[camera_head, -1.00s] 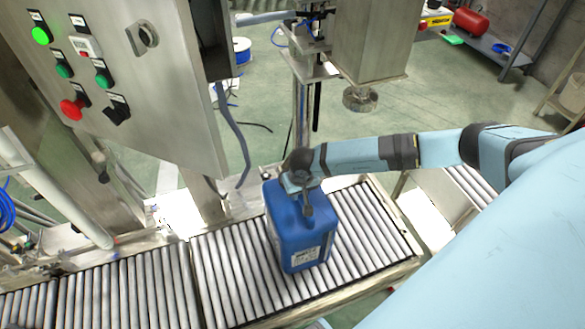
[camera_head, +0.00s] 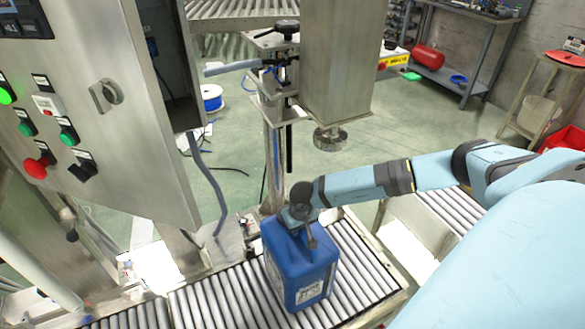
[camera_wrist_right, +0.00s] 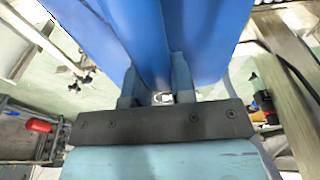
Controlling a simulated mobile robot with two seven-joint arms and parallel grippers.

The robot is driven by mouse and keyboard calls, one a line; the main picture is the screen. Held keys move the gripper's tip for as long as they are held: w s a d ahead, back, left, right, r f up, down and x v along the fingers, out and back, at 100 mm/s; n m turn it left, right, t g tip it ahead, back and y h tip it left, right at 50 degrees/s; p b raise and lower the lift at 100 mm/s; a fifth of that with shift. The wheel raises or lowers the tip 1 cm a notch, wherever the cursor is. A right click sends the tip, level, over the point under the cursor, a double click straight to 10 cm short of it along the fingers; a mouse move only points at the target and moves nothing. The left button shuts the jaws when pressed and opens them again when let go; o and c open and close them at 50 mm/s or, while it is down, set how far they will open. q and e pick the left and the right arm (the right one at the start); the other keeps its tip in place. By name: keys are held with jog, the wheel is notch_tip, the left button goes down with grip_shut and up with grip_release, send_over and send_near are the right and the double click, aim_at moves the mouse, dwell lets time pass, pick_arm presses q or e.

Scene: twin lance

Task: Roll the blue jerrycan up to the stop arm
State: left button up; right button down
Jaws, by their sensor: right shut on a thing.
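The blue jerrycan (camera_head: 300,268) stands upright on the roller conveyor (camera_head: 225,300) in the head view, with a white label low on its front. My right gripper (camera_head: 303,222) is at the top of the can, shut on its handle. In the right wrist view the blue jerrycan (camera_wrist_right: 150,40) fills the upper middle, and the fingers of my right gripper (camera_wrist_right: 155,88) close on the blue handle. I cannot make out the stop arm for sure. My left gripper is not in view.
A steel control cabinet (camera_head: 120,130) with buttons hangs at the left, close above the conveyor. A steel column (camera_head: 338,60) with a round nozzle (camera_head: 330,138) hangs behind the can. Bare rollers lie on both sides of the can.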

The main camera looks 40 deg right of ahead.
jog(key=shift+s+d+f, duration=0.1)
jog(key=shift+s+d, duration=0.15)
jog(key=shift+d, duration=0.65)
jog(key=shift+s+d, duration=0.25)
jog(key=shift+d, duration=0.65)
jog(key=shift+s+d, duration=0.1)
jog(key=shift+d, duration=0.25)
jog(key=shift+s+d+b, duration=0.25)
jog(key=shift+d+b, duration=0.05)
jog(key=shift+d, duration=0.5)
jog(key=shift+s+d+b, duration=0.2)
jog(key=shift+d+b, duration=0.05)
jog(key=shift+d, duration=0.55)
jog(key=s+d+b, duration=0.1)
jog(key=d, duration=0.4)
jog(key=shift+s+d, duration=0.3)
jog(key=shift+d, duration=0.1)
jog(key=shift+f, duration=0.1)
jog(key=shift+s+d+f+b, duration=0.1)
jog(key=shift+s+d+b, duration=0.1)
jog(key=shift+d, duration=0.3)
jog(key=shift+s+d+b, duration=0.15)
jog(key=shift+d, duration=0.35)
